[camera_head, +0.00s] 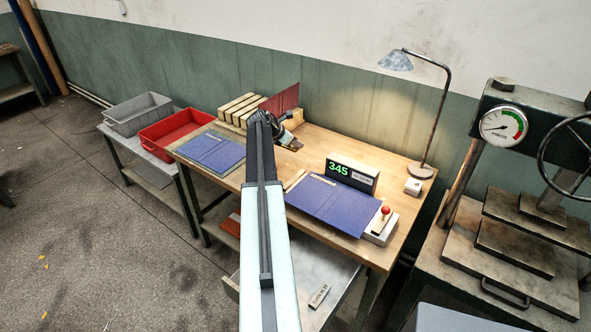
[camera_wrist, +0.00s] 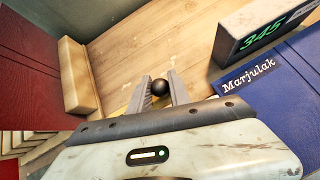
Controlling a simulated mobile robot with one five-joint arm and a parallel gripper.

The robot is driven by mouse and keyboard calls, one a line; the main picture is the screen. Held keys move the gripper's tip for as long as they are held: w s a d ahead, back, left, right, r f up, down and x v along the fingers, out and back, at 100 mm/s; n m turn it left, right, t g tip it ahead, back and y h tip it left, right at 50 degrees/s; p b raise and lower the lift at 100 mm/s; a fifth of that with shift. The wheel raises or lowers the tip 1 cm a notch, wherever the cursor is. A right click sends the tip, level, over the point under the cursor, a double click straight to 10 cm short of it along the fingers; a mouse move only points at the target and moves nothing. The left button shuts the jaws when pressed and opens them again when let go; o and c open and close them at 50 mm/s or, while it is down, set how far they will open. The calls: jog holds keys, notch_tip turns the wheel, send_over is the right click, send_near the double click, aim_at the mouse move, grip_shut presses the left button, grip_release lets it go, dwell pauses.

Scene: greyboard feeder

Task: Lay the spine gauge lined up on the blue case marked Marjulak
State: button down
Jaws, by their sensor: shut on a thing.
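The blue case marked Marjulak (camera_head: 333,205) lies flat on the wooden table in front of the number display; its label and near corner also show at the right of the wrist view (camera_wrist: 280,95). My gripper (camera_head: 293,142) is above the table, left of and behind that case. In the wrist view its fingers (camera_wrist: 160,92) are closed around a black ball knob (camera_wrist: 163,87), which I take to be the spine gauge's handle. A little yellow shows beside the fingers; the rest of the held piece is hidden by my gripper.
A display (camera_head: 352,174) reading 345 stands behind the case, and a red-knobbed lever box (camera_head: 381,226) at its right. A second blue case (camera_head: 211,150) lies left. A lamp (camera_head: 421,170) stands back right.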

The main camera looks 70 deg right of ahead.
aim_at(295, 170)
notch_tip(295, 170, down, 10)
jog(key=b, duration=1)
jog(key=shift+d+f, duration=0.1)
jog(key=shift+f, duration=0.05)
jog(key=shift+r, duration=0.2)
jog(key=shift+f, duration=0.15)
jog(key=c, duration=1.2)
grip_release()
jog(key=shift+w+a+r+p, duration=0.1)
jog(key=shift+a+r+p, duration=0.1)
jog(key=shift+r+p, duration=0.25)
jog(key=p+v, duration=0.7)
jog(key=v, duration=0.4)
jog(key=shift+a+p, duration=0.2)
jog(key=shift+p, duration=0.15)
